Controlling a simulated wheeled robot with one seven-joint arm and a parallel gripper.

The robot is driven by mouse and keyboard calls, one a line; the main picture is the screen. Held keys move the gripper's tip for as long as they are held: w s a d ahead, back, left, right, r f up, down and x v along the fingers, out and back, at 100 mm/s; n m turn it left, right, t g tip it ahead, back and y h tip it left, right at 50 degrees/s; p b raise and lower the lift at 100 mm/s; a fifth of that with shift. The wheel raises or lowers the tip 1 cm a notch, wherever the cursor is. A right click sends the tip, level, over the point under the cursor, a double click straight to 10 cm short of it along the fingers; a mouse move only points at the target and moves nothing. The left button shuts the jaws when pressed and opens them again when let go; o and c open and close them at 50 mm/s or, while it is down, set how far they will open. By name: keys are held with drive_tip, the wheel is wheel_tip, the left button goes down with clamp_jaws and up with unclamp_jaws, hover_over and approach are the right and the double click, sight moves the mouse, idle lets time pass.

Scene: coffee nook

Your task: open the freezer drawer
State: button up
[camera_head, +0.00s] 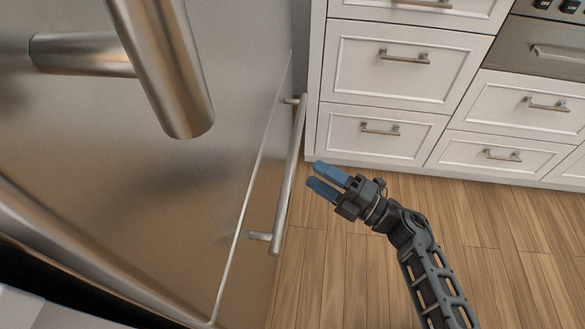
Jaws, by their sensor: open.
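The steel fridge fills the left side of the view. Its freezer drawer (255,225) is the lower front section, below a thin seam, and it looks shut. The drawer's long bar handle (291,178) stands off its front on two short posts. My gripper (317,176) is open and empty, with blue fingertips pointing left toward the handle. In the picture the fingertips are just right of the handle and appear apart from it. How far apart they are in depth is hard to tell.
The fridge's upper door handle (170,65) juts out large at the top left. White cabinet drawers (395,70) with bar handles line the back, with an oven (545,50) at the top right. The wooden floor (330,275) is clear around my arm.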

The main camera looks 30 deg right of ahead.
sight(293, 161)
drive_tip(key=x, duration=0.7)
drive_tip(key=shift+w+b, duration=0.3)
drive_tip(key=shift+b, duration=0.1)
clamp_jaws()
